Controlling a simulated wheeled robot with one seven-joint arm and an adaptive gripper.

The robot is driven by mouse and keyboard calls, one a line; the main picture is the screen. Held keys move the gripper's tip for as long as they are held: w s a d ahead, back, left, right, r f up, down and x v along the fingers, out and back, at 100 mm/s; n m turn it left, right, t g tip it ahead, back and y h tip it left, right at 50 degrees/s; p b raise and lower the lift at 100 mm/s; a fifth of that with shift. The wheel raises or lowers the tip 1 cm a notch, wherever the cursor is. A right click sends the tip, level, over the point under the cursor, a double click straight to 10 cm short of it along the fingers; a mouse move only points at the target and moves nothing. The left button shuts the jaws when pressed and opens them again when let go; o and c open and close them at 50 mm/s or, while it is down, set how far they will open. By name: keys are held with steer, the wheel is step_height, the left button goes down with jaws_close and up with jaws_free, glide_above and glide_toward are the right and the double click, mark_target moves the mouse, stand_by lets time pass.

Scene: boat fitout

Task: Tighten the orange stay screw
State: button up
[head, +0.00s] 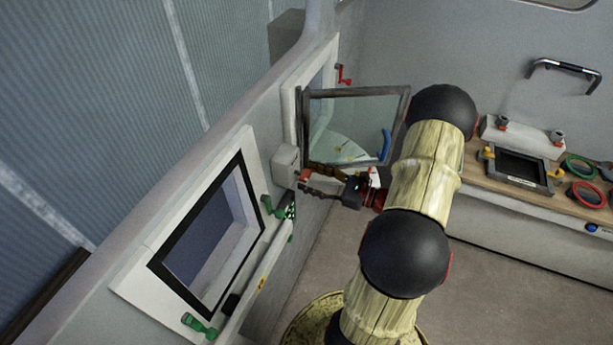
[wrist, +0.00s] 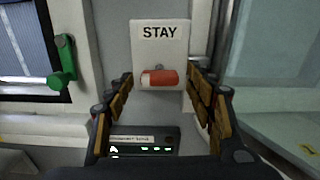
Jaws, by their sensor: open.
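The orange-red stay screw (wrist: 160,78) is a short horizontal knob on a white block (wrist: 172,45) lettered STAY. In the wrist view it lies between the fingertips of my gripper (wrist: 159,85), with a gap on each side. The fingers are open, one left and one right of the screw, and appear not to touch it. In the head view my gripper (head: 312,183) reaches left to the white block (head: 285,160) on the wall. A bit of the orange screw (head: 304,175) shows there beside the fingers, which partly hide it.
A glass window sash (head: 355,125) stands open just behind my gripper, with a blue handle (head: 386,145). A framed window (head: 210,235) with green latches (head: 198,325) is at the left. A small panel with lights (wrist: 145,142) sits below the screw. A bench (head: 545,190) stands right.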

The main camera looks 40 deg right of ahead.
steer(key=v, duration=1)
steer(key=shift+s, duration=0.15)
steer(key=shift+f, duration=0.1)
